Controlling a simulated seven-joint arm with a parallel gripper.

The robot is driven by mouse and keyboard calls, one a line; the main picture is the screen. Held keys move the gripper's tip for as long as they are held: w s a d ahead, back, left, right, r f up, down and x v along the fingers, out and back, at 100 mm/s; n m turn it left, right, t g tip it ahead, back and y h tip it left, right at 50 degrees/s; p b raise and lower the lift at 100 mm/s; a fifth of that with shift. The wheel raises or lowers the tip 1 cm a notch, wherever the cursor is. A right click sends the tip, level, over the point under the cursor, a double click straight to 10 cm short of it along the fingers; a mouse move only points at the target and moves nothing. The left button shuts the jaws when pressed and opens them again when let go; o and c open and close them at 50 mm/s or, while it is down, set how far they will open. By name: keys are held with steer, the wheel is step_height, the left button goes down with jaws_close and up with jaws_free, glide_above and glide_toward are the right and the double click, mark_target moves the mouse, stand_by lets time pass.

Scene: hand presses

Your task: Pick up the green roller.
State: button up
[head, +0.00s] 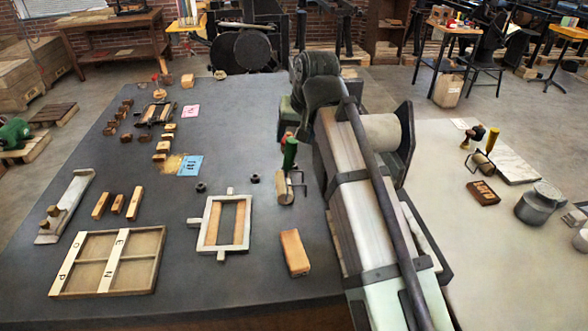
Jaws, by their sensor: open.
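The green roller stands near the middle of the head view, on the dark table just left of my arm. Its green handle (290,154) points up, and its pale drum in a thin wire frame (286,191) is nearest me. My arm reaches forward from the bottom and bends at the grey wrist. My gripper (291,120) is partly seen below the wrist, just beyond the green handle in the picture. It is open, with its fingertips mostly hidden; I cannot tell the exact gap to the handle. The roller appears free of it.
A wooden block (294,252) and pale frame (201,238) lie near the roller. Small dark knobs (255,178) sit left of the roller.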

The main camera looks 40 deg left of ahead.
mark_target(293, 141)
steer(key=shift+x, duration=3.05)
steer(key=shift+w, duration=0.2)
steer(key=shift+r, duration=0.1)
jaws_close()
